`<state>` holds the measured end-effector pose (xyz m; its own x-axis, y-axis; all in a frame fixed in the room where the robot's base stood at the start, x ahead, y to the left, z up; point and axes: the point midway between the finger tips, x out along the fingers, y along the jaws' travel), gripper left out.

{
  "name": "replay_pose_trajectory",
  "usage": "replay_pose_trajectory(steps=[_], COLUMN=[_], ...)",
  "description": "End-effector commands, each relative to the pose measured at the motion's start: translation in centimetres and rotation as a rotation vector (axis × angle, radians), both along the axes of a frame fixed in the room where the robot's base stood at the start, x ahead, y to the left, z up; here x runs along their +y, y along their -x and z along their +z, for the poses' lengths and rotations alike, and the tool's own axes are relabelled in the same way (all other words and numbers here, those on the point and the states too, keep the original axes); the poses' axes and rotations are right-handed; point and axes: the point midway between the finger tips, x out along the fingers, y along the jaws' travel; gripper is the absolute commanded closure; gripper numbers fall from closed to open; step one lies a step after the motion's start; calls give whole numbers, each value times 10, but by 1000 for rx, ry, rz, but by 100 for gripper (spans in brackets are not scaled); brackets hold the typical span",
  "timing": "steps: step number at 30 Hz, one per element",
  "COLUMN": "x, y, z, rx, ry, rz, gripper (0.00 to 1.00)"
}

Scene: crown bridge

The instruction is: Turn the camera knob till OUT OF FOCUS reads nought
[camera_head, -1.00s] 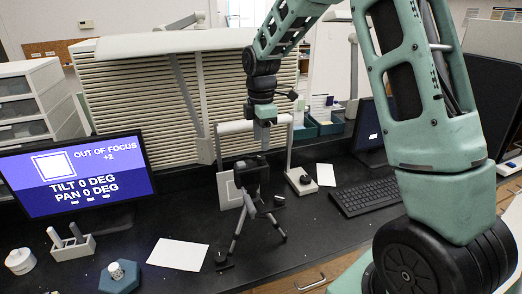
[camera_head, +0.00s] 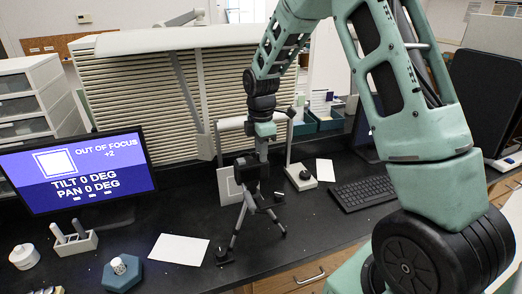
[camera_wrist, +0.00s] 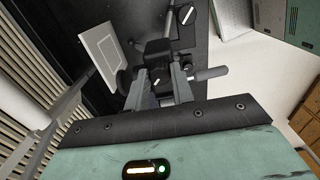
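The black camera (camera_head: 247,169) stands on a small tripod (camera_head: 238,226) on the dark bench. My gripper (camera_head: 262,152) is just above it, pointing down. In the wrist view my gripper's two grey fingers (camera_wrist: 160,88) are apart, above the dark camera (camera_wrist: 158,47). A small dark knob with a white mark (camera_wrist: 156,82) shows between them; I cannot tell whether they touch it. The monitor (camera_head: 78,172) at left reads OUT OF FOCUS +2, TILT 0 DEG and PAN 0 DEG.
A grey frame (camera_head: 289,130) stands behind the camera, with a pale card (camera_head: 229,186) beside it. A white sheet (camera_head: 178,249), a teal hexagonal base (camera_head: 121,273) and a holder (camera_head: 75,244) lie at front left. A keyboard (camera_head: 363,192) is at right.

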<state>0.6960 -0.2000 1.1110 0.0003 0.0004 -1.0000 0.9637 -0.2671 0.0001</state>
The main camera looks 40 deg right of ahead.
Motion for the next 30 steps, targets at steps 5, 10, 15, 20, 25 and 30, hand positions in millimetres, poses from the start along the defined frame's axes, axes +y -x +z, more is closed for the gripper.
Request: replay_pose_trajectory(steps=[5,10,15,20,25,30], x=[0,0,0,-1,0,0], y=[0,0,0,0,0,0], z=[0,0,0,0,1,1], rx=[1,1,0,0,-1,-1], ry=[0,0,1,2,1,1], rz=[-14,-67,-176,-317,-479,-641], gripper=[99,99,99,99,99,99])
